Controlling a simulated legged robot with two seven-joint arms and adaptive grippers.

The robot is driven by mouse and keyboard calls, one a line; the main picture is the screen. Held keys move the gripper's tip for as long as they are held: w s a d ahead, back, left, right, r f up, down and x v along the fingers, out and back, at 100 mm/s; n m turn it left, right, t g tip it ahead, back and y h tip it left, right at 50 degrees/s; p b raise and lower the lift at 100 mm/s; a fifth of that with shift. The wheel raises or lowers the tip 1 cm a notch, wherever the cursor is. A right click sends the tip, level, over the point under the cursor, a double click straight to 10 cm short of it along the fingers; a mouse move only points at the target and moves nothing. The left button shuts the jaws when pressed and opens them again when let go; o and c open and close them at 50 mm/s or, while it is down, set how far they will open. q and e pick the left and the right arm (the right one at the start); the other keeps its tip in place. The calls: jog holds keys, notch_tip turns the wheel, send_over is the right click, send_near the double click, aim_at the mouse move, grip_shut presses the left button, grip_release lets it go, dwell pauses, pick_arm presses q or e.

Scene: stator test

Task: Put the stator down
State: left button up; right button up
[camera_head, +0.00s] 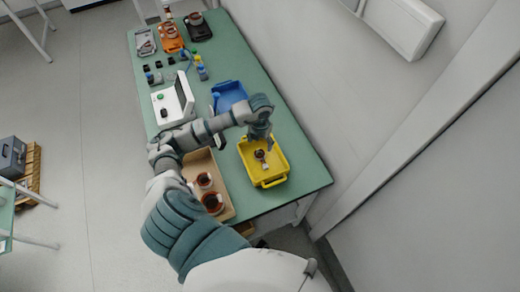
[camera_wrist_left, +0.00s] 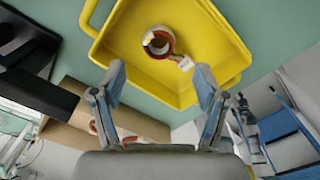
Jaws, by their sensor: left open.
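A stator (camera_head: 260,155), a copper-brown and white ring, lies in the yellow tray (camera_head: 277,180) near the table's right front. In the left wrist view the stator (camera_wrist_left: 158,42) rests on the floor of the yellow tray (camera_wrist_left: 110,35), with a small white and red piece at its side. My left gripper (camera_head: 262,138) is above the tray, pointing down. In the left wrist view its two fingers (camera_wrist_left: 160,78) are spread wide with nothing between them, and the stator is apart from them. My right gripper is not in view.
A cardboard box (camera_head: 226,205) with more stators stands left of the yellow tray. A blue tray (camera_head: 230,93) and a white device (camera_head: 173,101) with a screen stand farther back. Small parts and trays fill the far end. The green table (camera_head: 305,168) is bare at the right.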

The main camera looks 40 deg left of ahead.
pick_arm(q)
jog(key=r, duration=0.3)
jog(key=shift+d+r, duration=0.25)
jog(key=shift+r, duration=0.05)
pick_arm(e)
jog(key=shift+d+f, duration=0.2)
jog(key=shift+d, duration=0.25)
pick_arm(q)
jog(key=shift+a+f, duration=0.1)
jog(key=shift+a, duration=0.1)
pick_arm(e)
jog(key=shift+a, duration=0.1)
